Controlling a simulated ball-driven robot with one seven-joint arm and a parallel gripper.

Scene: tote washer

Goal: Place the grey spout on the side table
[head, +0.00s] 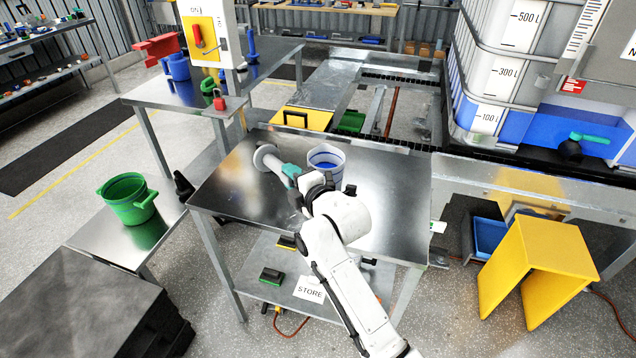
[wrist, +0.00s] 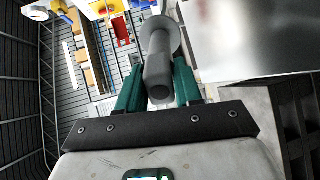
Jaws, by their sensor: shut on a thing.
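The grey spout (head: 267,157) has a round, flared end and a narrower neck. My gripper (head: 287,170) is shut on its neck and holds it over the left part of the middle steel table (head: 385,190). In the wrist view the spout (wrist: 160,65) sits between the two teal fingers of my gripper (wrist: 158,82), flared end outward. I cannot tell its exact height above the tabletop. A lower steel table (head: 105,240) stands at the left with a green bucket on it. The pictures do not label which table is the side table.
A pale bucket with blue inside (head: 326,160) stands close right of my gripper. The green bucket (head: 129,199) takes the middle of the low table; a dark object (head: 184,186) stands by its right end. A yellow stand (head: 537,265) is at the right. The middle table's right half looks clear.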

